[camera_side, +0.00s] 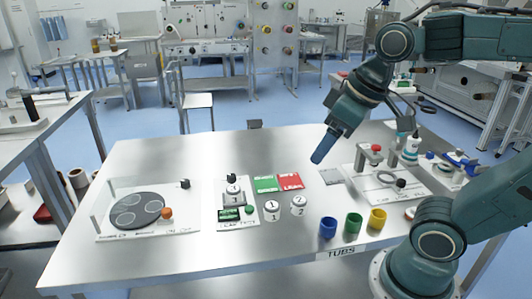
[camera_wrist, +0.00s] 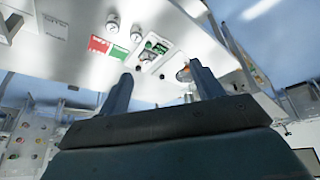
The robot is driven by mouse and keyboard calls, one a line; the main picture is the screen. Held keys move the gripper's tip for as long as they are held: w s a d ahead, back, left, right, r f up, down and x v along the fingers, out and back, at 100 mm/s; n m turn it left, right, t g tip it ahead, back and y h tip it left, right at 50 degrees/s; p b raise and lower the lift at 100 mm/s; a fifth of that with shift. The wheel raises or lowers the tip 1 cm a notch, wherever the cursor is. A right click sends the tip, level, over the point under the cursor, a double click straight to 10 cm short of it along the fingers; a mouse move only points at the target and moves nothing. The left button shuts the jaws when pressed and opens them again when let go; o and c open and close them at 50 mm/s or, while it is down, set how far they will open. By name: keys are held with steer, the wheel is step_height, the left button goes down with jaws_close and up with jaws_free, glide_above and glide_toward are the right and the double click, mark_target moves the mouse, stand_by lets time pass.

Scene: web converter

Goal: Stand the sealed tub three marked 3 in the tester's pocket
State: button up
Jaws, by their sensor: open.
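The tester (camera_side: 237,214) is a white plate with a small green screen and a green button, left of the table's middle. A white lidded tub (camera_side: 234,191) stands upright in its pocket; its number is too small to read surely. Two similar white tubs, one marked 1 (camera_side: 272,211) and one marked 2 (camera_side: 299,206), stand on the table right of the tester. I cannot make out a 3 on any tub. My gripper (camera_side: 319,157) is above the table, well clear of the tubs. In the wrist view its fingers (camera_wrist: 160,85) are apart with nothing between them.
A green pad (camera_side: 265,184) and a red pad (camera_side: 290,181) lie behind the tubs. Blue (camera_side: 328,228), green (camera_side: 352,226) and yellow (camera_side: 377,220) cups stand at the front right. A turntable (camera_side: 137,211) is at left. A station with a ring (camera_side: 388,178) is at right.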

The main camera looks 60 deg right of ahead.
steer(key=shift+m+t, duration=0.3)
steer(key=shift+m, duration=0.2)
steer(key=shift+s+a+f, duration=0.1)
steer(key=shift+s+f, duration=0.2)
steer(key=shift+s, duration=0.4)
steer(key=shift+s+a+f, duration=0.1)
steer(key=shift+s+f, duration=0.25)
steer(key=shift+s, duration=0.35)
steer(key=shift+s+f, duration=0.3)
steer(key=shift+s, duration=0.4)
